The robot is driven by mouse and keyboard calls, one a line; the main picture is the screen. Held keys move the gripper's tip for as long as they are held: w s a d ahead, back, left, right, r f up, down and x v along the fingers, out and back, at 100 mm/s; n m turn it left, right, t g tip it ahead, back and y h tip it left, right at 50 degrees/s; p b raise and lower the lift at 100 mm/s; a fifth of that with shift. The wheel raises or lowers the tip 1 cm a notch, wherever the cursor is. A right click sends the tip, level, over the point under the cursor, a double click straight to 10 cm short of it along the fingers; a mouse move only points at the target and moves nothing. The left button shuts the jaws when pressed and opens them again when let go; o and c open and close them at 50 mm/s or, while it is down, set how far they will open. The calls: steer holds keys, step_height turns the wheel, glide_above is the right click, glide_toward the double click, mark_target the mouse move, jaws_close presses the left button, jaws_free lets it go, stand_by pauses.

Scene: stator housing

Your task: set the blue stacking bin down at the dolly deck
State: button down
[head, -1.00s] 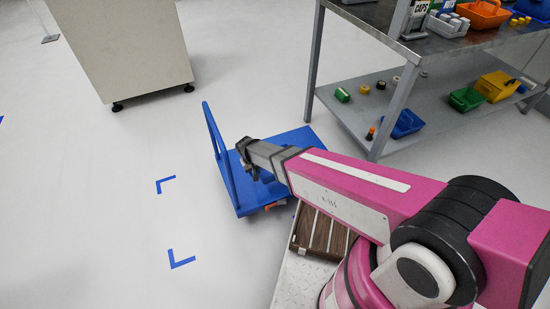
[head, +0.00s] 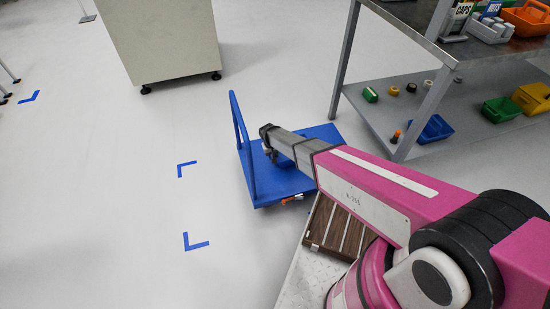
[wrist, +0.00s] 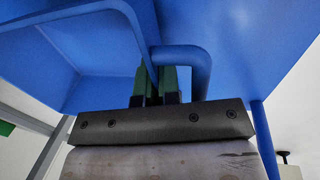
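The blue dolly deck (head: 318,138) is on the floor near the middle of the head view, its blue push handle (head: 241,140) upright at its left. My gripper (wrist: 158,82) is over the deck; in the head view my arm hides most of it. In the wrist view its green fingers are close together at a thin blue wall of the blue stacking bin (wrist: 95,42), and appear shut on it. In the head view, only a little darker blue shows beneath my wrist. I cannot tell whether the bin touches the deck.
A metal workbench (head: 390,60) with bins on its top and lower shelf (head: 450,105) stands at the right, close to the dolly. A beige cabinet (head: 165,40) stands behind at the left. Blue floor marks (head: 195,242) lie on open floor left of the dolly.

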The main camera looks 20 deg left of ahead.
steer(key=shift+f, duration=1.25)
steer(key=shift+f, duration=0.1)
steer(key=c, duration=1.3)
jaws_free()
steer(key=shift+c, duration=0.2)
step_height(320, 180, up, 12)
steer(key=s+a, duration=0.1)
steer(key=shift+s+a, duration=0.3)
steer(key=shift+a, duration=0.1)
